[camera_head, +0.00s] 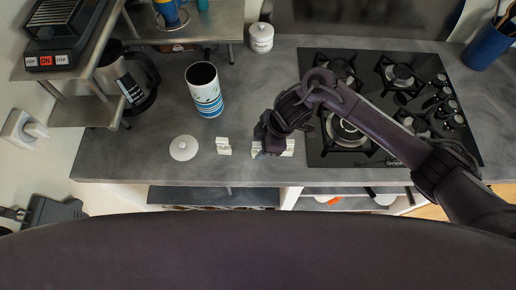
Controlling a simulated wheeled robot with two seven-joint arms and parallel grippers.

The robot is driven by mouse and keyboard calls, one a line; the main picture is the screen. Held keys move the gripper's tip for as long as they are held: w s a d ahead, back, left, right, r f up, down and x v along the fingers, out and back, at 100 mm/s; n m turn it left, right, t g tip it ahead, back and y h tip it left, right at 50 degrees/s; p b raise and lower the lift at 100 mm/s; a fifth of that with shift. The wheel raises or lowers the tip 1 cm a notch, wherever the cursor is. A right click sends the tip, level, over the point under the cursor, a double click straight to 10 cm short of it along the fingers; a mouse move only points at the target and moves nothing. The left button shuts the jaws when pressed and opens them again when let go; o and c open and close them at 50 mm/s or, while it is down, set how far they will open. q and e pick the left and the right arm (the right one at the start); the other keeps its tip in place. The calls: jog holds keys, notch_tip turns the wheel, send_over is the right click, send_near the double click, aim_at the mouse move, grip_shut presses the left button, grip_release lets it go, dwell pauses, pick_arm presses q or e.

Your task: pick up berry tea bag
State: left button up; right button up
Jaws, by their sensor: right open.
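My right gripper (265,138) reaches in from the right over the counter, pointing down, just left of the hob. It is open. Small white packets lie at and beneath its fingers, one (287,147) showing on the right side and partly covered by the gripper. Another small white packet (223,146) lies apart to the left. The labels are too small to read, so I cannot tell which is the berry tea bag. I see no left gripper that I can make out.
A white lid (184,148) lies left of the packets. A blue-and-white canister (205,91) stands behind it, open at the top. The black gas hob (387,110) fills the right. A kettle (128,78), lidded white jar (261,38) and metal shelf (222,22) stand at the back.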

jog(key=x, duration=0.3)
jog(key=shift+w+a+r, duration=0.1)
jog(key=c, duration=0.8)
pick_arm(q)
jog(key=shift+w+a+r, duration=0.5)
jog(key=shift+w+a, duration=0.1)
jog(key=shift+w, duration=0.25)
pick_arm(e)
grip_shut()
